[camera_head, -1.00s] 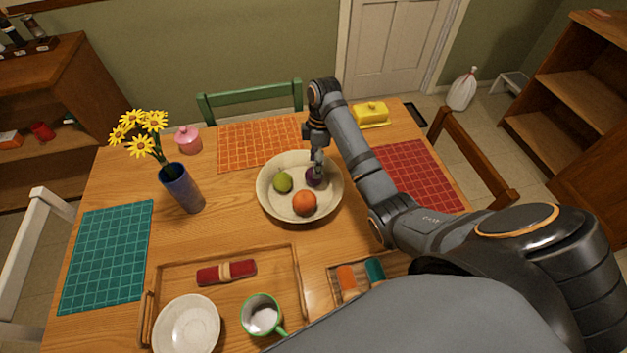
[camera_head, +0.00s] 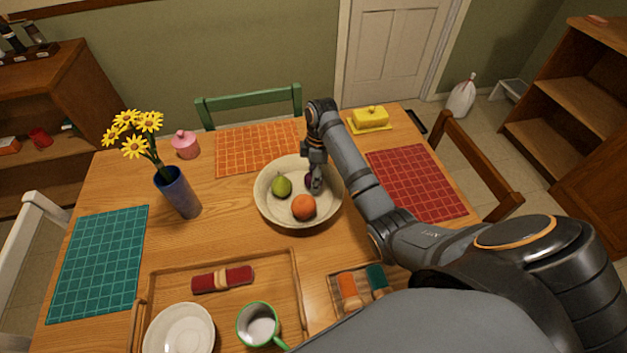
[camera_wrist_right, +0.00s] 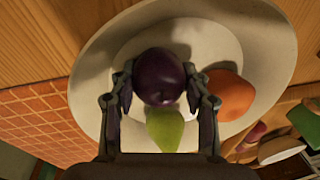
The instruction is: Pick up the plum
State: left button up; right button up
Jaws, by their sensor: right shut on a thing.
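The dark purple plum (camera_wrist_right: 159,77) is between the two fingers of my right gripper (camera_wrist_right: 159,92) in the right wrist view, with a finger on each side. In the head view the right gripper (camera_head: 314,185) reaches down into the cream bowl (camera_head: 269,208), and its fingers cover most of the plum (camera_head: 308,181). The right gripper is shut on the plum, at the bowl's right inner side. I cannot tell whether the plum touches the bowl's floor. My left gripper is not in view.
A green pear (camera_head: 281,187) and an orange (camera_head: 303,207) lie in the bowl close to the plum. A blue vase (camera_head: 178,193) with yellow flowers stands to the left. A wooden tray (camera_head: 228,265) lies in front. A yellow butter dish (camera_head: 370,118) stands behind right.

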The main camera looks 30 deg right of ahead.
jog(key=shift+r, duration=0.5)
jog(key=r+p, duration=0.1)
jog(key=r, duration=0.1)
jog(key=r+p, duration=0.1)
jog(key=p, duration=0.1)
jog(key=shift+s+a+r, duration=0.1)
jog(key=shift+s+r, duration=0.1)
jog(key=shift+r, duration=0.15)
jog(key=s+a+r+p, duration=0.2)
jog(key=s+r+p, duration=0.2)
jog(key=s+p, duration=0.2)
jog(key=s+a+r+p, duration=0.3)
jog(key=s+r+p, duration=0.1)
jog(key=s+p, duration=0.2)
jog(key=shift+s+a+r+p, duration=0.2)
jog(key=shift+a+p, duration=0.1)
jog(key=shift+p, duration=0.1)
